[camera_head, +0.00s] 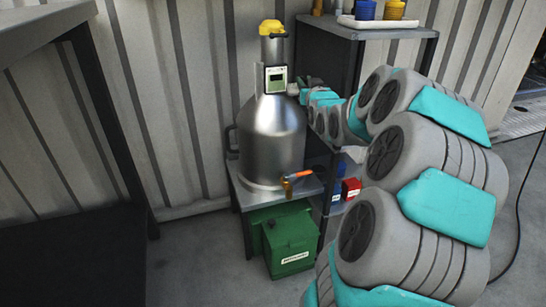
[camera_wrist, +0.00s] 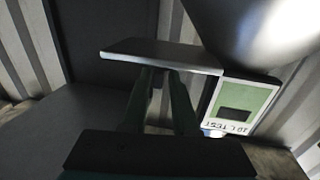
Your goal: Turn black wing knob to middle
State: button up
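A silver can (camera_head: 270,140) with a yellow cap (camera_head: 271,27) stands on a small metal stand. A gauge plate (camera_head: 275,79) with a green face is on its neck. The plate, lettered "10 L TEST" upside down, also shows close in the wrist view (camera_wrist: 241,104). My gripper (camera_head: 303,89) is at the right of the neck, beside the plate, small and partly hidden by my arm. In the wrist view my two dark fingers (camera_wrist: 161,75) reach under a grey metal edge (camera_wrist: 165,55), with a gap between them. I cannot make out the black wing knob; whether the fingers hold anything is unclear.
A valve with an orange handle (camera_head: 298,175) is low on the can. A green box (camera_head: 291,243) sits below the stand. A shelf (camera_head: 385,33) with blue and yellow containers stands behind. A dark table (camera_head: 45,30) is at left. Floor is open between them.

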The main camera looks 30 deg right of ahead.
jog(key=shift+a+f+m+g+h, duration=0.1)
jog(key=shift+m+g+h, duration=0.35)
jog(key=shift+h, duration=0.45)
jog(key=shift+w+m, duration=0.1)
jog(key=shift+m, duration=0.15)
